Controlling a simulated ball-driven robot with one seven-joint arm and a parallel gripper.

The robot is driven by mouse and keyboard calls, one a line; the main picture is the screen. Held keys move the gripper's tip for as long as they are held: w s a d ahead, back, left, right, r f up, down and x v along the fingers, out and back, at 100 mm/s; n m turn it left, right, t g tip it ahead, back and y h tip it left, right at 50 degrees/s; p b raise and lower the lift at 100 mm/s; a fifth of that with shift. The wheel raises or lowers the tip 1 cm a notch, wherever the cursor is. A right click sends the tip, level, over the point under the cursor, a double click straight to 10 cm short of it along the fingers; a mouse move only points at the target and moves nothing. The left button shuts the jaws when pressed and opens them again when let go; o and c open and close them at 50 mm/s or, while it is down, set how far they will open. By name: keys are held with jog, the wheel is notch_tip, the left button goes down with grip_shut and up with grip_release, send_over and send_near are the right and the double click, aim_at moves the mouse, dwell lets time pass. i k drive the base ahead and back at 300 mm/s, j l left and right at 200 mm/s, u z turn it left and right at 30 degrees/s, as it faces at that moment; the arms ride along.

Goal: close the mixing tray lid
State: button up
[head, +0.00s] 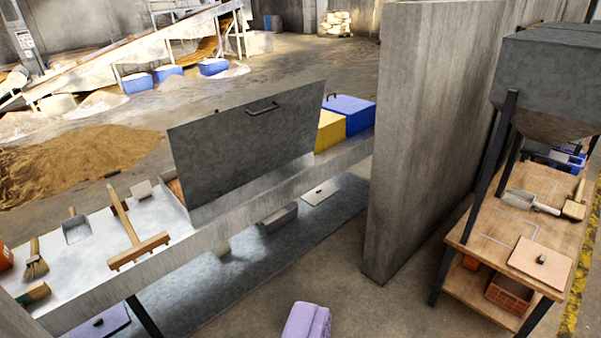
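The mixing tray lid (245,140) is a large grey metal panel. It stands raised, nearly upright and a little tilted, along the long pale bench left of centre. A dark bar handle (263,107) sits near its top edge. The mixing tray (177,190) is mostly hidden behind the lid; only a bit of its left end with brownish contents shows. A lavender rounded shape at the bottom middle looks like my gripper (307,318). It is cut off by the picture edge, apart from the lid and on the near side of the bench. I cannot tell its opening.
A wooden scraper (138,247), a brush (36,262) and a scoop (75,229) lie on the bench's left part. Yellow (330,129) and blue (350,112) boxes stand right of the lid. A tall concrete wall (425,140) blocks the right. Floor before the bench is clear.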

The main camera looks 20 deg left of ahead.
aim_at(217, 154)
jog(key=i+l+u, duration=0.2)
jog(key=i+u, duration=0.25)
jog(key=i+l+u, duration=0.45)
jog(key=i, duration=0.15)
jog(key=i+j+z, duration=0.1)
jog(key=i, duration=0.6)
jog(key=i+j+z, duration=0.1)
jog(key=i, duration=0.6)
